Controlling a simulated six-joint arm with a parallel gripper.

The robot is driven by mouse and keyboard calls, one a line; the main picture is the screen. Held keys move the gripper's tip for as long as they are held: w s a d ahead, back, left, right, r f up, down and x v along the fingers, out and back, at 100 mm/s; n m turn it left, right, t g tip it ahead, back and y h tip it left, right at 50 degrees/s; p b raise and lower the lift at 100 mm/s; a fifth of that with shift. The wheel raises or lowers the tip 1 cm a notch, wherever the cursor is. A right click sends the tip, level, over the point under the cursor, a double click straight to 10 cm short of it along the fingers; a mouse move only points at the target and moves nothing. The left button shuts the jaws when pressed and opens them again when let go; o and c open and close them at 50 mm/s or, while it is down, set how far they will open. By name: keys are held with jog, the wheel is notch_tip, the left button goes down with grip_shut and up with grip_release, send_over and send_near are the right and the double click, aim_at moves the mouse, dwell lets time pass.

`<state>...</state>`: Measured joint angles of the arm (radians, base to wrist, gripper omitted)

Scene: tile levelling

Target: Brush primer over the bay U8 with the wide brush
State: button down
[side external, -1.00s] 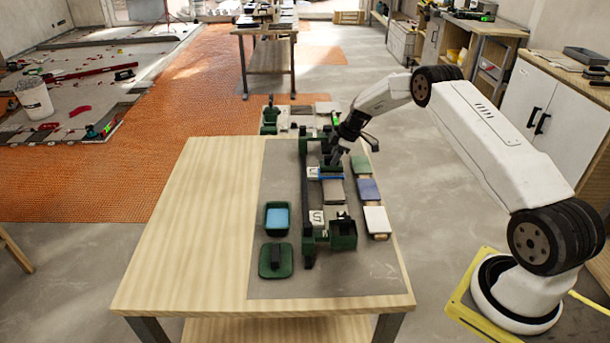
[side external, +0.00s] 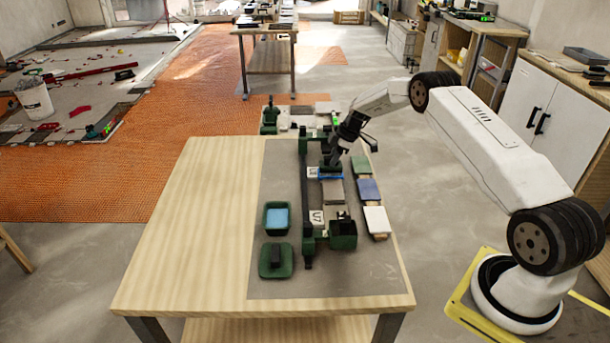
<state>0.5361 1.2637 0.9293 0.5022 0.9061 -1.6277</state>
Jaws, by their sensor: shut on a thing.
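My gripper (side external: 334,158) is shut on the wide brush (side external: 330,170), whose dark green body shows just below the fingers. It is over the far part of the green frame (side external: 306,197) on the grey mat. A thin blue strip (side external: 331,178) lies directly under the brush, next to the white tag of bay U8 (side external: 313,173). I cannot tell whether the strip is bristles or wet primer. Brush and gripper hide most of the bay's surface. The second bay, tagged U7 (side external: 317,217), is nearer the camera. A green tray with light blue contents (side external: 277,218) stands left of the frame.
A green pad with a dark handle (side external: 276,261) lies at the near left of the mat. Green, blue and white tiles (side external: 376,219) sit in a row right of the frame. More tiles and a green fixture (side external: 269,119) stand beyond. The wooden table's left side (side external: 200,230) is clear.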

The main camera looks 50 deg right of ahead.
jog(key=shift+w+d, duration=0.7)
jog(key=shift+d, duration=0.05)
jog(key=shift+s+a, duration=0.1)
jog(key=shift+s+a+r, duration=0.1)
jog(key=shift+s+a, duration=0.8)
jog(key=shift+a, duration=0.1)
